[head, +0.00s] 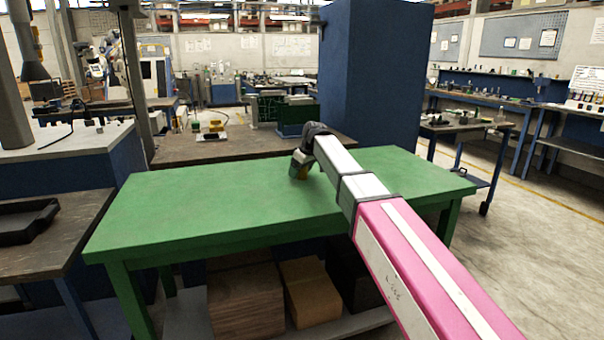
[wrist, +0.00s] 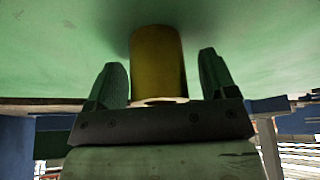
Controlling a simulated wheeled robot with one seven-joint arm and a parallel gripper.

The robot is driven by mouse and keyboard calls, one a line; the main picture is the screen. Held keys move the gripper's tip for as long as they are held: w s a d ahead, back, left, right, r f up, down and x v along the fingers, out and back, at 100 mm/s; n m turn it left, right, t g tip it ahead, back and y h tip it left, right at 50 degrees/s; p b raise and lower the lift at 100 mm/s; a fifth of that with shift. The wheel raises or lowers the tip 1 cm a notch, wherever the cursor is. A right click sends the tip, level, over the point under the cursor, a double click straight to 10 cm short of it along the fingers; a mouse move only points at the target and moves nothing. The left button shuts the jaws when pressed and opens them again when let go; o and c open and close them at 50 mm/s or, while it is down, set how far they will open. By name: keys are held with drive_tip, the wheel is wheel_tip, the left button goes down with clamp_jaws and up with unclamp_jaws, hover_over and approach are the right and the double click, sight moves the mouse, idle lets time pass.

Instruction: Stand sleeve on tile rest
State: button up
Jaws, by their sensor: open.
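The sleeve is a yellow cylinder (wrist: 158,70) between the two dark fingers of my gripper (wrist: 161,60) in the wrist view. Small gaps show on both sides of it, so the fingers are open around it. Its near end shows a pale rim. Whether the sleeve touches the table is hard to tell. I cannot make out a tile rest in either view.
The green table (head: 190,205) is bare to the left of my arm. A tall blue cabinet (head: 375,75) stands just behind it. A brown bench (head: 185,150) with small items is behind on the left. Boxes (head: 310,290) sit on the shelf below.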

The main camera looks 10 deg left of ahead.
drive_tip(key=c, duration=1.2)
drive_tip(key=shift+c, duration=0.5)
drive_tip(key=shift+r, duration=0.15)
